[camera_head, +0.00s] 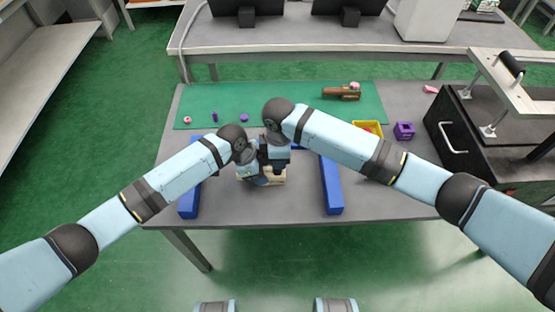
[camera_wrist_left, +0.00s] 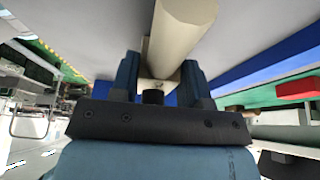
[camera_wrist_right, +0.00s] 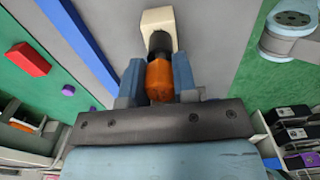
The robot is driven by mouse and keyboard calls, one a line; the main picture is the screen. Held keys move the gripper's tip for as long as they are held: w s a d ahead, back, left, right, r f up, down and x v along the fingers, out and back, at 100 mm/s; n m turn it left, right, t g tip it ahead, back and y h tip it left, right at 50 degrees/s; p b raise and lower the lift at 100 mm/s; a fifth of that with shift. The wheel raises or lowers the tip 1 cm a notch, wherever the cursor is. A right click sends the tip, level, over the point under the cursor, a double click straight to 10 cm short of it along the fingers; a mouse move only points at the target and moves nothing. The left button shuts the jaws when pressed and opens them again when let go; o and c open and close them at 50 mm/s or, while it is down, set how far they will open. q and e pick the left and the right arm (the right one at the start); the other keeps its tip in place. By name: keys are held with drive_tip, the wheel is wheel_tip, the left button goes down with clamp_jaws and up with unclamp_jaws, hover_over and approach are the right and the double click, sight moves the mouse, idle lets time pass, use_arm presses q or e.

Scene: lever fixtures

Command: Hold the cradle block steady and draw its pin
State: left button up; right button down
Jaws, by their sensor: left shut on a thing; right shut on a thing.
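The cream cradle block (camera_head: 276,177) stands on the grey table between two blue bars, partly hidden by my grippers. My left gripper (camera_head: 259,178) is at its left side. In the left wrist view the block (camera_wrist_left: 182,28) sits between the fingers, which are shut on it. My right gripper (camera_head: 277,158) is above the block. In the right wrist view its fingers are shut on the orange part of the pin (camera_wrist_right: 159,78). The pin's black part meets the cream block (camera_wrist_right: 156,18); how deep it sits I cannot tell. The head view hides the pin.
Blue bars flank the block at left (camera_head: 189,203) and right (camera_head: 331,187). A green mat (camera_head: 230,100) at the back holds small purple and pink pieces and a brown object (camera_head: 342,92). A yellow bin (camera_head: 368,127) and purple box (camera_head: 404,130) stand right, near a black case (camera_head: 455,150).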

drive_tip(key=shift+r, duration=0.8)
idle(0.6)
drive_tip(key=shift+r, duration=1.9)
drive_tip(key=shift+r, duration=1)
use_arm(q)
drive_tip(key=o, duration=1.1)
drive_tip(key=shift+a+r, duration=0.1)
drive_tip(key=v, duration=1.1)
drive_tip(key=shift+r, duration=0.4)
drive_tip(key=shift+a, duration=0.1)
